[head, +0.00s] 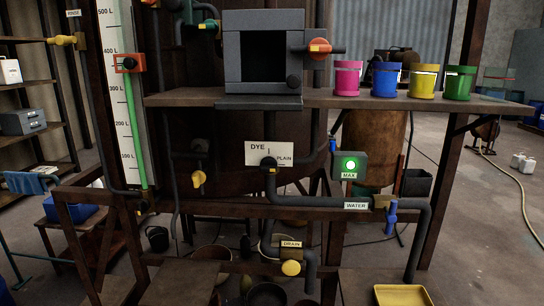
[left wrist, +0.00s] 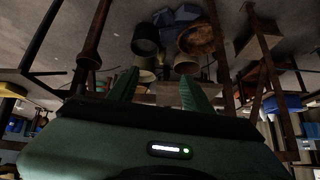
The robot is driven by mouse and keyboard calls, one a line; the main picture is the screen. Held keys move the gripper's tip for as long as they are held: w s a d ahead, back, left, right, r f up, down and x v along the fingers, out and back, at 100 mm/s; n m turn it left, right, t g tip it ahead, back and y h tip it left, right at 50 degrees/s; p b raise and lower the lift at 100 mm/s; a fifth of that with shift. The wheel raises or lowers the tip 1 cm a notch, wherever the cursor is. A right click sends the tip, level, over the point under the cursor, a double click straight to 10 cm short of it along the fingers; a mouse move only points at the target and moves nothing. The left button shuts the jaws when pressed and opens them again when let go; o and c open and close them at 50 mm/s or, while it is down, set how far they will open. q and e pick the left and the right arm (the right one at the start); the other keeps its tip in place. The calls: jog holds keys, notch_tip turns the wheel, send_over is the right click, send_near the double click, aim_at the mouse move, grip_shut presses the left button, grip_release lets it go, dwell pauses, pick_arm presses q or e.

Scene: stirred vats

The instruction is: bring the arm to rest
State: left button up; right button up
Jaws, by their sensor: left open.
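My left gripper (left wrist: 160,80) shows in the left wrist view, with its two green fingers apart and nothing between them. Beyond the fingers lie dark buckets (left wrist: 146,38) and brown rails, seen at an odd angle. No thing is seen touching the fingers. In the head view neither gripper nor arm shows. That view holds a pipe stand with a DYE/PLAIN plate (head: 283,154), a MAX box (head: 349,165) with a lit green lamp, and a blue WATER valve handle (head: 391,218).
A shelf (head: 395,101) carries a dark open box (head: 236,60) and pink (head: 346,80), blue (head: 387,82), yellow (head: 422,82) and green (head: 457,84) pots. A level gauge (head: 127,100) stands at left. A yellow tray (head: 402,295) lies low at front. Open floor shows at right.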

pick_arm(q)
jog(key=s+d+f+g, duration=0.2)
jog(key=s+f, duration=0.2)
jog(key=s, duration=0.5)
jog(key=s+d+f+g, duration=0.1)
jog(key=s+f+g, duration=0.25)
jog(key=s, duration=0.55)
jog(key=s+a+f+b+x, duration=0.1)
jog(key=s+x, duration=0.2)
jog(key=x, duration=1)
jog(key=s+x, duration=0.3)
jog(key=x, duration=0.9)
jog(key=s+a+f+g+b, duration=0.1)
jog(key=s+a+f, duration=0.2)
jog(key=s+f, duration=1.4)
notch_tip(320, 180, down, 3)
jog(key=shift+s+f+y+b, duration=0.1)
jog(key=shift+s+y+b, duration=0.1)
jog(key=shift+y+b, duration=0.15)
jog(key=shift+a+g, duration=0.1)
jog(key=shift+g, duration=0.15)
